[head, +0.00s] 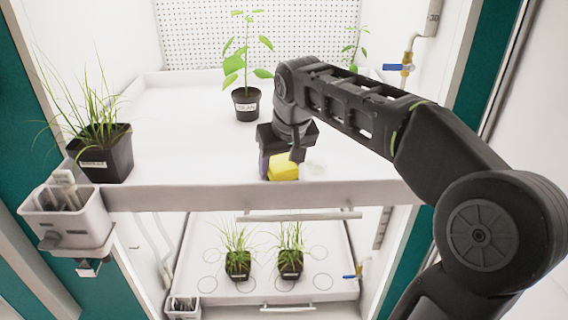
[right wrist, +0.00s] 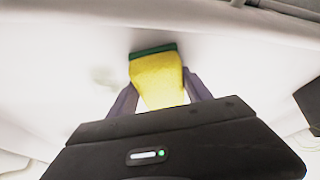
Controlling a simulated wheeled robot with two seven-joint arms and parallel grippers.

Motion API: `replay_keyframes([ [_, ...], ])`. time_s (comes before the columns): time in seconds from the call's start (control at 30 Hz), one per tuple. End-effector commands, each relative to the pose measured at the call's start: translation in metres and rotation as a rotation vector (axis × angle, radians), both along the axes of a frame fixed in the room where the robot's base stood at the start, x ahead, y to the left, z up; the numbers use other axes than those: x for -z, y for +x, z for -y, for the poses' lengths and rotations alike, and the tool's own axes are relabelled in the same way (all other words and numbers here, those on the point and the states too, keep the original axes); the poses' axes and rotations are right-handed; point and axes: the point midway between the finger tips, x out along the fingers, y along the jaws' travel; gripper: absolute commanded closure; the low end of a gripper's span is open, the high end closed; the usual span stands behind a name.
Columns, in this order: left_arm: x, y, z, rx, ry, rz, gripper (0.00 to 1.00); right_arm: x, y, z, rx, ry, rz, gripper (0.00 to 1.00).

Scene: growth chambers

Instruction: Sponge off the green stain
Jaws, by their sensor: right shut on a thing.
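My right gripper (head: 282,158) is shut on a yellow sponge (head: 284,168) with a dark green scouring layer. In the right wrist view the sponge (right wrist: 158,80) sits between the two fingers, its green edge facing away from the gripper. The sponge is at the upper shelf's white tray (head: 170,150), near its front edge; I cannot tell whether it touches the surface. A faint greenish smudge, the stain (right wrist: 103,77), shows beside the sponge in the right wrist view. In the head view the stain is too faint to make out surely. My left gripper is not in view.
A potted leafy plant (head: 246,105) stands behind the gripper, and a smaller one (head: 354,50) at the back right. A grass pot (head: 103,158) stands at the tray's left front corner. A grey holder (head: 66,222) hangs at the left. Two grass pots (head: 238,265) (head: 290,265) stand below.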

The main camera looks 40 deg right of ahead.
Motion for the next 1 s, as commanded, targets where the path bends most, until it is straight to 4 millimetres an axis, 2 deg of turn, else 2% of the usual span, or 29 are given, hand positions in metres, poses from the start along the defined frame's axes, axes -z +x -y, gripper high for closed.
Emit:
replay_keyframes([
  [0.27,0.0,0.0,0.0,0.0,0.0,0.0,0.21,0.0,0.003,-0.004,-0.002,-0.001,0.001,0.87],
  [0.63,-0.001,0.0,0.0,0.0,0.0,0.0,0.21,0.002,0.021,-0.027,-0.001,-0.001,0.001,0.87],
  [1.0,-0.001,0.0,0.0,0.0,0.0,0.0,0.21,0.004,0.022,-0.028,0.0,0.001,-0.002,0.87],
])
